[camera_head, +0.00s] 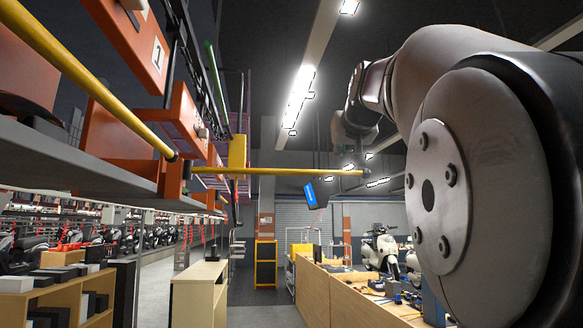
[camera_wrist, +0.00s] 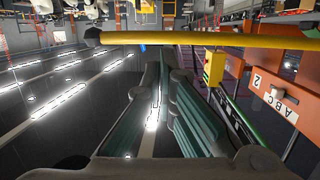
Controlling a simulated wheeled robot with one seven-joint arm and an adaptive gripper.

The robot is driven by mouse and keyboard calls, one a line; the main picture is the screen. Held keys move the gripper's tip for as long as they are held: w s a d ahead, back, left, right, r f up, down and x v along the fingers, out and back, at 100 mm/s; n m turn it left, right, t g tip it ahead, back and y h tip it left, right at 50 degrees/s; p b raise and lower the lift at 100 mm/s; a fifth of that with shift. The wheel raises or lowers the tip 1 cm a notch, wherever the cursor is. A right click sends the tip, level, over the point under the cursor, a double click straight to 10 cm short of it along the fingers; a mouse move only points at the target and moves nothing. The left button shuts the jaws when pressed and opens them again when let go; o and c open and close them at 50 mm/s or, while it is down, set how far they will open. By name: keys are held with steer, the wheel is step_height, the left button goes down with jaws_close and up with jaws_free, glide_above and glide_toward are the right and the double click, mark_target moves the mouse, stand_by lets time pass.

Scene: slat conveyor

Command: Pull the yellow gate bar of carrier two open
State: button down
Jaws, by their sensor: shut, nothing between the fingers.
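A yellow gate bar (camera_head: 290,171) sticks out level from the carrier side across the aisle in the head view. Its free end is below my gripper (camera_head: 345,138). In the wrist view, which is upside down, this bar (camera_wrist: 215,40) crosses the top of the picture, just past the fingertips (camera_wrist: 168,58). Its dark end cap is at the left. My gripper is shut and empty, beside the bar. I cannot tell whether it touches it. A yellow block (camera_wrist: 214,67) and an orange plate (camera_wrist: 270,93) marked 2 are at the right in the wrist view.
Another yellow bar (camera_head: 85,78) runs along the near carrier, which has an orange plate (camera_head: 145,38) marked 1. Wooden shelves (camera_head: 200,290), a workbench (camera_head: 335,290) and a scooter (camera_head: 379,248) stand beyond. The aisle floor between them is clear.

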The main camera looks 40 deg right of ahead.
steer(key=shift+v, duration=1.2)
steer(key=shift+s+d+f, duration=0.1)
steer(key=shift+s+f, duration=0.05)
steer(key=w+a+f+n+g+y+b, duration=0.1)
steer(key=a+f+n+g+y, duration=0.4)
steer(key=a+f, duration=1.7)
steer(key=s+a+f+y, duration=0.1)
steer(key=s+a+f, duration=0.2)
steer(key=f, duration=0.6)
steer(key=s+a+f+n+g+y, duration=0.1)
steer(key=s+a+f, duration=0.3)
steer(key=f, duration=0.5)
steer(key=s+a+f+n+g+y+b, duration=0.1)
steer(key=s+a+f, duration=0.3)
steer(key=f, duration=0.5)
steer(key=shift+s+y, duration=0.6)
steer(key=shift+s, duration=0.5)
